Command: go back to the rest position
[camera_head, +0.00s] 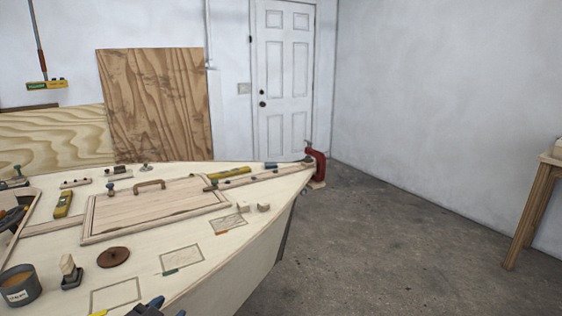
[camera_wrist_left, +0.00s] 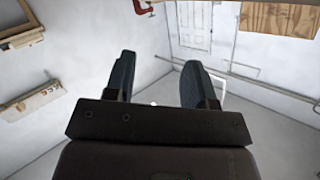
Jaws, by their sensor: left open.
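My left gripper (camera_wrist_left: 160,62) shows in the left wrist view with its two dark fingers apart and nothing between them. Behind the fingers are the pale walls and the white door (camera_wrist_left: 194,25), so the gripper is clear of the hull. In the head view no arm can be made out for certain. A small dark blue shape (camera_head: 150,307) at the bottom edge is cut off, and I cannot tell what it is. My right gripper is not seen.
The plywood hull deck (camera_head: 140,240) fills the left of the head view, bearing a framed hatch panel (camera_head: 150,208), a dark can (camera_head: 20,286), a brown disc (camera_head: 113,257) and several tools. A red clamp (camera_head: 318,163) grips its tip. Concrete floor (camera_head: 370,240) is clear to the right, before a wooden stand (camera_head: 530,215).

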